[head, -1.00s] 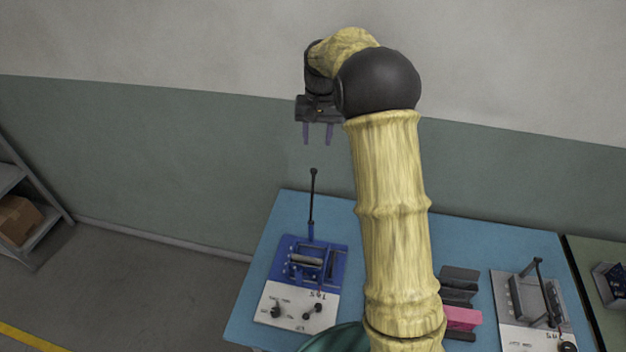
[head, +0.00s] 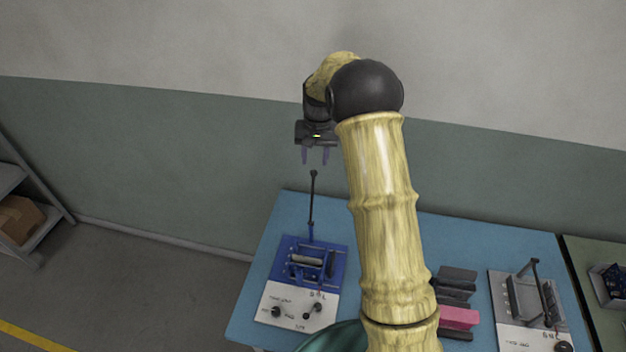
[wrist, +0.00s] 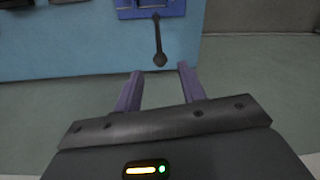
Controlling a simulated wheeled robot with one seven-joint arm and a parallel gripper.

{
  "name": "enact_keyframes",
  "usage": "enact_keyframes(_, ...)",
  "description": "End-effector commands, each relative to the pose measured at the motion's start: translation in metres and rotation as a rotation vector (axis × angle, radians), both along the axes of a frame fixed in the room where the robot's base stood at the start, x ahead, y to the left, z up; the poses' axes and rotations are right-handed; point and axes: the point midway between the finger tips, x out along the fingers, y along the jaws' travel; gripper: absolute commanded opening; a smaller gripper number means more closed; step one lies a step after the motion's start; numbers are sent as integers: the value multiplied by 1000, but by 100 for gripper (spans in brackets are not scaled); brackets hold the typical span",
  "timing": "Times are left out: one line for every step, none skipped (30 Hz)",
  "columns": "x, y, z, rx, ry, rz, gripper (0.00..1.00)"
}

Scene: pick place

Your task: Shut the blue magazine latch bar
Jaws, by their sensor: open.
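The blue magazine (head: 290,265) stands on the blue table at the left, behind a white panel with black knobs. Its latch bar (head: 312,205) is a thin dark rod with a knob on top, standing nearly upright from the back of the blue frame. In the wrist view the latch bar (wrist: 158,42) points toward my gripper, with its dark knob just beyond the fingertips. My gripper (head: 315,161) is open and empty, its two purple fingers pointing down just above the knob in the head view. The wrist view shows the fingers (wrist: 157,72) spread apart, with nothing between them.
A similar grey fixture (head: 530,295) with a raised dark bar stands at the table's right. Dark blocks (head: 456,280) and a pink block (head: 458,318) lie between the fixtures, partly behind my arm. The blue table (head: 480,240) has bare room at the back.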

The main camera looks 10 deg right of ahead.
Motion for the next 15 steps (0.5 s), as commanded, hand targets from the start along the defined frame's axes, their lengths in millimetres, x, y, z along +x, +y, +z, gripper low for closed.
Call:
enact_keyframes(-1,1,-8,0,5,0,40)
enact_keyframes(-1,1,-13,0,5,0,40)
enact_keyframes(-1,1,-21,0,6,0,40)
enact_keyframes(-1,2,-26,0,5,0,40)
enact_keyframes(-1,2,-31,1,5,0,40)
enact_keyframes(-1,2,-38,1,5,0,40)
enact_keyframes(-1,3,-43,1,5,0,40)
enact_keyframes(-1,3,-48,1,4,0,40)
enact_keyframes(0,3,-56,1,5,0,40)
enact_keyframes(0,4,-61,1,4,0,40)
enact_keyframes(-1,4,-66,1,5,0,40)
enact_keyframes(0,4,-73,1,4,0,40)
enact_keyframes(-1,4,-78,1,5,0,40)
enact_keyframes(0,5,-82,1,4,0,40)
enact_keyframes(0,5,-87,1,3,0,40)
